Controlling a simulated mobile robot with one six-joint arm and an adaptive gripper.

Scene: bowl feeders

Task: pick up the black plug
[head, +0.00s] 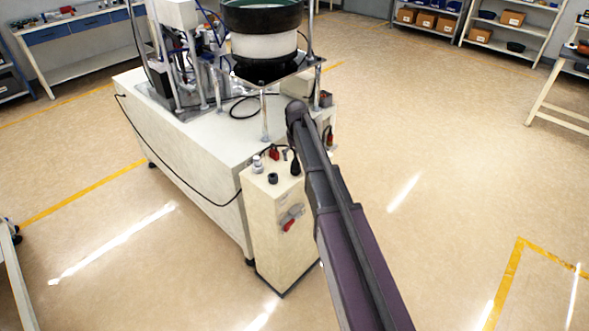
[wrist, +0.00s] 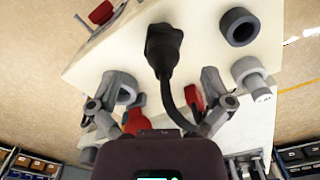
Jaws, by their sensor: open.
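The black plug (wrist: 163,48) is in the upper middle of the wrist view, on or just above the cream top of a box, with its black cable curving down and right. In the head view the black plug (head: 295,165) shows small at the right edge of the cream pedestal's top. My gripper (wrist: 165,92) is open, with grey fingers to the left and right in the wrist view. The plug's body lies ahead of the gap between them, and nothing is held. In the head view my dark arm reaches over the pedestal; I cannot make out the fingers there.
The cream pedestal (head: 278,235) carries grey knobs (head: 272,178), a red part (head: 275,153) and a red-handled switch (head: 290,224). A grey ring (wrist: 238,26) stands right of the plug. The bowl feeder (head: 263,35) stands behind on its table. Floor at right is open.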

